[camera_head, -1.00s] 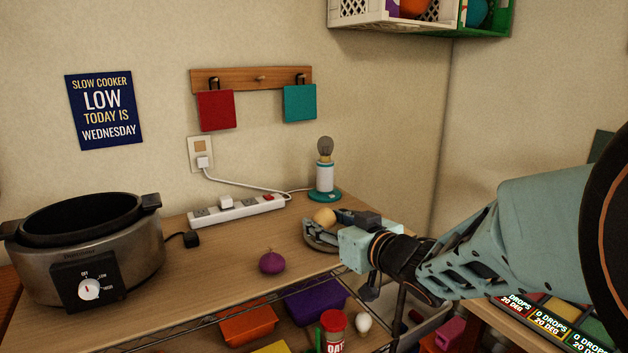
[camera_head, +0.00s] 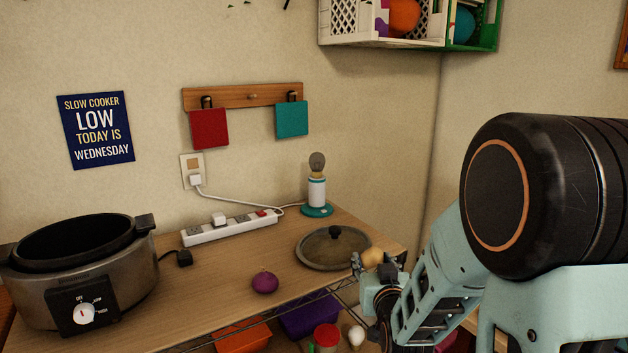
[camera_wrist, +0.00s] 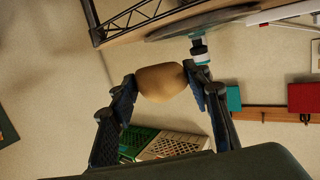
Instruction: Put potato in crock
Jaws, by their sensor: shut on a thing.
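The potato (camera_head: 372,258) is tan and held in my gripper (camera_head: 370,262), above the right end of the wooden counter, just right of the glass lid. In the wrist view the potato (camera_wrist: 160,82) sits between both fingers of my gripper (camera_wrist: 161,84), which touch its sides. The crock (camera_head: 75,245) is a dark oval pot in a steel slow cooker (camera_head: 120,285) at the far left of the counter. It has no lid on it. The crock's inner floor is hidden from this angle.
A purple onion (camera_head: 265,282) lies mid-counter. The glass lid (camera_head: 312,252) lies flat at the right. Behind stand a power strip (camera_head: 230,229) and a lamp (camera_head: 317,190). The counter between cooker and onion is mostly clear. Bins and a red-lidded jar (camera_head: 326,338) sit below the front edge.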

